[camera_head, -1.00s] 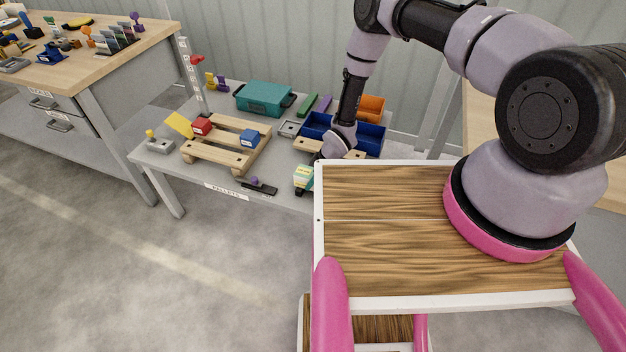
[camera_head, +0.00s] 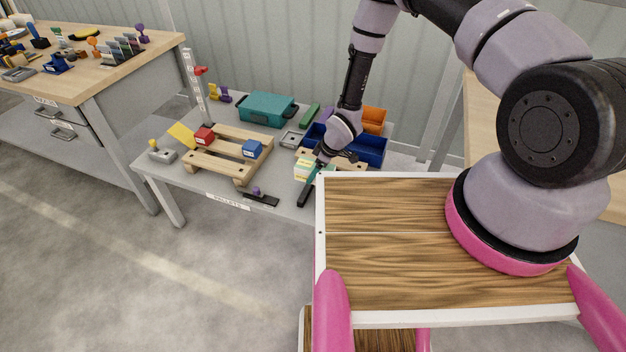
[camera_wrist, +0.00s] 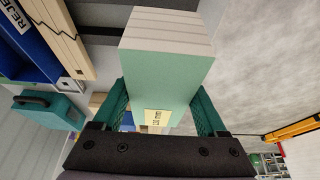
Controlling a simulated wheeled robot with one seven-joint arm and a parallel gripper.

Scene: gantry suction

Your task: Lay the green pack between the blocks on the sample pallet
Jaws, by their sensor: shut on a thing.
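My gripper (camera_wrist: 160,108) is shut on the green pack (camera_wrist: 165,80), with one teal finger on each side of it in the wrist view. The pack is pale green with a whitish layered end and a small yellow label. In the head view the pack (camera_head: 305,168) is near the table's front, right of the sample pallet and apart from it; my arm partly hides it. The wooden sample pallet (camera_head: 215,165) bears a red block (camera_head: 204,136) at its left and a blue block (camera_head: 252,149) at its right, with a gap between them.
A yellow-knobbed grey device (camera_head: 162,155) and a yellow plate (camera_head: 181,135) stand left of the pallet. A dark strip with a purple knob (camera_head: 260,198) lies in front. A teal case (camera_head: 267,109) is behind. Blue bins (camera_head: 371,150) and another wooden piece are right.

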